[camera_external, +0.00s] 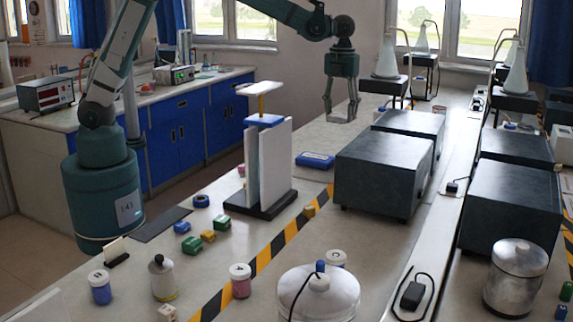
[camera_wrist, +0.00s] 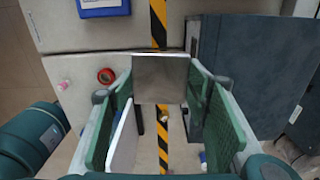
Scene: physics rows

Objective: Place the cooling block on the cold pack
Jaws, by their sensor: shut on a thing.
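My gripper (camera_external: 341,119) is high above the bench, beyond and above the dark grey boxes, with its fingers pointing down. In the wrist view my gripper (camera_wrist: 160,88) has its green-padded fingers on either side of a grey metallic square block (camera_wrist: 160,78), which I take as the cooling block. It is shut on this block. In the external view the block is hard to make out between the fingertips. A flat blue pack (camera_external: 315,160), likely the cold pack, lies on the bench left of the near grey box. A blue pack with a pale face (camera_wrist: 103,7) shows at the wrist view's top edge, apart from the block.
A large dark grey box (camera_external: 375,178) stands beside the blue pack. A stand with upright white panels (camera_external: 275,165) and a small raised top is left of it. Striped tape (camera_external: 265,257) crosses the bench. Jars and small blocks lie in front. A red ring (camera_wrist: 106,75) shows in the wrist view.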

